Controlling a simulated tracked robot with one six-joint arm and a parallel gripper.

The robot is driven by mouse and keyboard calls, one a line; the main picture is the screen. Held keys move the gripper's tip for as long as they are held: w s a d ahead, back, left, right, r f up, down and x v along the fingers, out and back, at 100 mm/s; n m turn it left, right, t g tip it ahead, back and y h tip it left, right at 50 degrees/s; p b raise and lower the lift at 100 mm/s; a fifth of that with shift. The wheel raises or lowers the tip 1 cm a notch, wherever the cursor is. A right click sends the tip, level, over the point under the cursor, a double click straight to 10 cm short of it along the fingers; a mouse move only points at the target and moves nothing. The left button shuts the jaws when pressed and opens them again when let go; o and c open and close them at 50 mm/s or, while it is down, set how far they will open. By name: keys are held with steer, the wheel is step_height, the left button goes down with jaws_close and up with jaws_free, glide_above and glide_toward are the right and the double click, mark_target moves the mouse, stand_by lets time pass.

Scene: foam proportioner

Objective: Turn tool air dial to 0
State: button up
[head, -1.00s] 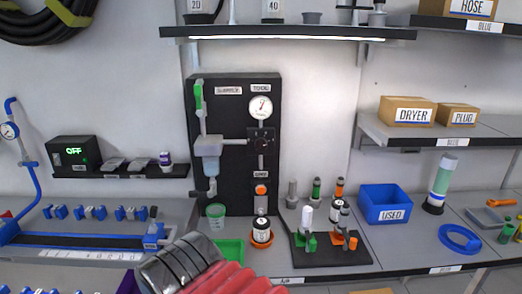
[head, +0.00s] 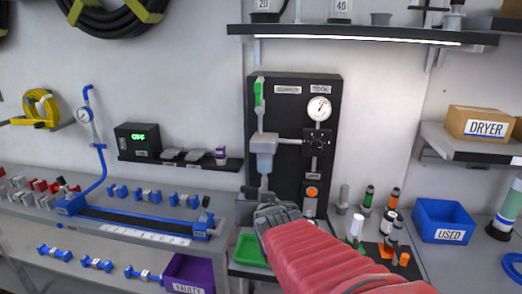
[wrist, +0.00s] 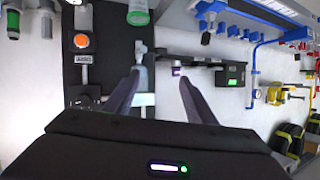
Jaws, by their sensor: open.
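A black panel (head: 283,175) stands against the wall with SUPPLY and TOOL labels. Under the TOOL label is a round white gauge (head: 319,108); its reading is too small to tell. Below the gauge sits a small dark dial (head: 317,142) on the panel; its setting is unreadable. My gripper (head: 262,212) is in front of the panel's lower left part, below and left of the dial. My red-sleeved arm reaches it from the lower right. In the wrist view my gripper (wrist: 160,78) has its fingers well apart with nothing between them.
An orange button (head: 311,192) is low on the panel; a green-handled valve (head: 259,93) is at its upper left. A small shelf with a box reading OFF (head: 137,140) is left. Bottles and a blue bin (head: 443,220) stand right. A shelf (head: 350,34) hangs above.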

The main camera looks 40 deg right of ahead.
steer(key=s+d+r+m+h, duration=0.2)
steer(key=d+h, duration=0.1)
steer(key=d, duration=0.5)
steer(key=s+d+r+m+h, duration=0.2)
steer(key=s+d+h, duration=0.1)
steer(key=d, duration=0.5)
steer(key=shift+d+r+m+h, duration=0.35)
steer(key=shift+m+h, duration=0.05)
steer(key=shift+h, duration=0.3)
